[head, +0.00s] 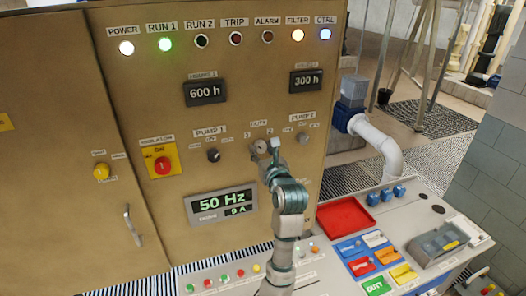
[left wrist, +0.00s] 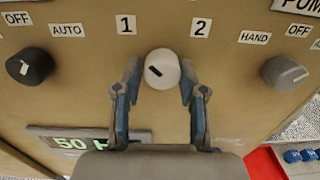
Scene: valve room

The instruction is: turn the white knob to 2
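The white knob (left wrist: 163,66) sits on the tan panel, below and between the labels 1 (left wrist: 125,24) and 2 (left wrist: 201,28). Its short black mark lies left of its middle and slants toward the upper left, on the side of 1. My left gripper (left wrist: 160,78) is open, with one blue-grey finger on each side of the knob and a small gap showing on both sides. In the head view my left gripper (head: 267,149) is at the panel and partly covers the knob. My right gripper is not in view.
A black knob (left wrist: 30,67) is left of the white knob and a grey knob (left wrist: 281,73) is right of it. The 50 Hz display (head: 222,205) is below.

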